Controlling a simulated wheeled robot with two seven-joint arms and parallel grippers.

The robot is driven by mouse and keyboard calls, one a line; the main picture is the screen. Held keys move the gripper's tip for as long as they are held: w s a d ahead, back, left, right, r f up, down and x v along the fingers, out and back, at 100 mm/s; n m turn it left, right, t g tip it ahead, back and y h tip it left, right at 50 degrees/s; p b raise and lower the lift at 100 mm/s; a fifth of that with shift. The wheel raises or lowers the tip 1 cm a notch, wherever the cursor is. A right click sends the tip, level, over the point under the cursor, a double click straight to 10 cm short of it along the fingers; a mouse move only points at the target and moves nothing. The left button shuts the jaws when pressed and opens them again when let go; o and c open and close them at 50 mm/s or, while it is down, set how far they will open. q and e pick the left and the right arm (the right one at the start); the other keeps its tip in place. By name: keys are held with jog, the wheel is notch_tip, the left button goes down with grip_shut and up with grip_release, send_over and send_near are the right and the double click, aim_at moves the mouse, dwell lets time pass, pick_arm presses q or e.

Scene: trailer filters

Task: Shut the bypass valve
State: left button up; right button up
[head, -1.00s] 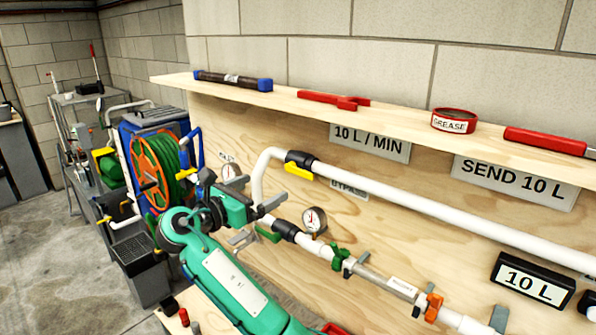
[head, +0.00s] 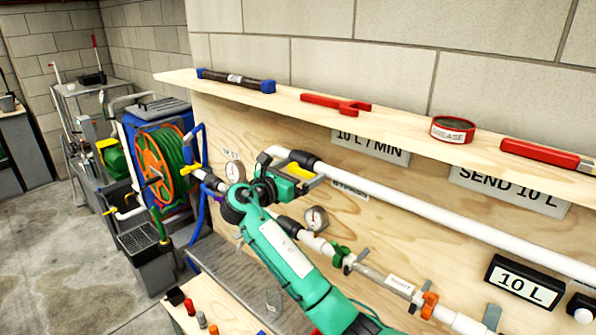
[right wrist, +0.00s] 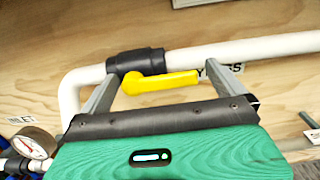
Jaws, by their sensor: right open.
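The bypass valve is a black body (right wrist: 138,62) with a yellow lever (right wrist: 160,82), set in the white pipe near its bend. The lever lies roughly along the pipe. In the head view the black valve body (head: 305,160) shows just behind my right gripper (head: 291,170), and the yellow lever is partly hidden. My right gripper is open, with its fingers on either side of the lever in the right wrist view (right wrist: 160,75). I cannot tell whether a finger touches it. The BYPASS label (right wrist: 238,67) is partly covered by a finger. My left gripper is out of view.
Above is a wooden shelf (head: 400,122) with tools and a grease tin (head: 453,130). A lower pipe carries a green-handled valve (head: 340,256) and a gauge (head: 316,218). Another gauge (right wrist: 34,143) is at left. A hose reel (head: 160,170) stands left of the board.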

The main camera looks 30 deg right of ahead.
jog(key=shift+c, duration=0.4)
jog(key=c, duration=1.3)
jog(key=shift+o, duration=0.2)
jog(key=shift+f, duration=0.15)
jog(key=m, duration=0.1)
jog(key=f+m+b, duration=0.1)
jog(key=m, duration=0.1)
jog(key=shift+f+m, duration=0.1)
jog(key=shift+m, duration=0.2)
jog(key=shift+f+m+b, duration=0.2)
jog(key=shift+m+b, duration=0.4)
jog(key=shift+m, duration=0.2)
jog(key=shift+f+m+b, duration=0.2)
jog(key=shift+m+b, duration=0.4)
jog(key=shift+m, duration=0.2)
